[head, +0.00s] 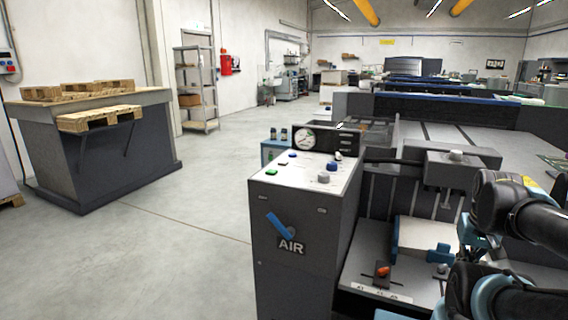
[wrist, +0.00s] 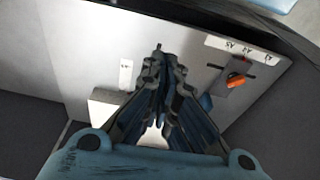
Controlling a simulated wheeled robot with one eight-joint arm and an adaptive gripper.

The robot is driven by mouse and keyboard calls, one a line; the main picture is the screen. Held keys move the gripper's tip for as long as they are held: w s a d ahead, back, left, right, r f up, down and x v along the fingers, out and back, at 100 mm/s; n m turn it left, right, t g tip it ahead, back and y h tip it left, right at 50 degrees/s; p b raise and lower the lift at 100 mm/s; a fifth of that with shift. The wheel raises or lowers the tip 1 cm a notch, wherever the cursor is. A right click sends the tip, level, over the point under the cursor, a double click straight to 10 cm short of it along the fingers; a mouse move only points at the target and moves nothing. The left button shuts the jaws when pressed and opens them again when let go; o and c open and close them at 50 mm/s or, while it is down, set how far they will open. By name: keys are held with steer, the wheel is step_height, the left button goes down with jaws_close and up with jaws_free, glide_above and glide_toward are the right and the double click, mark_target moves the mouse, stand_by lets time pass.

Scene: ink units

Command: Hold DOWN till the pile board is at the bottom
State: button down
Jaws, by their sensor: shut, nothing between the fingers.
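My gripper shows in the wrist view (wrist: 160,65), its dark fingers closed together with nothing between them. It is over a pale grey plate (wrist: 200,25) with a slider that has an orange knob (wrist: 236,82) beside size marks. In the head view the orange knob (head: 383,271) is on the machine's front right, and my arm comes in from the right edge. A control panel with several coloured buttons (head: 308,172) tops the AIR cabinet, left of my arm. The button labels are too small to read, so I cannot pick out DOWN. I cannot make out the pile board for certain.
The grey AIR cabinet (head: 290,235) has a pressure gauge (head: 304,139) behind its top. A white block (head: 425,236) with blue sides lies on the machine by my arm. A dark table (head: 100,150) with wooden pallets stands at left. The floor between is clear.

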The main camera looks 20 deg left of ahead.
steer(key=w+a+r+n+t+h, duration=0.15)
steer(key=w+a+r+n, duration=0.35)
steer(key=w+a+r, duration=1.1)
step_height(320, 180, up, 13)
steer(key=n+t+y, duration=0.4)
steer(key=n+t, duration=0.1)
steer(key=n, duration=0.1)
glide_above(281, 161)
steer(key=shift+a+f+h, duration=0.1)
steer(key=shift+a+h, duration=0.05)
steer(key=shift+h, duration=0.1)
steer(key=shift+f, duration=0.1)
steer(key=shift+f, duration=4.35)
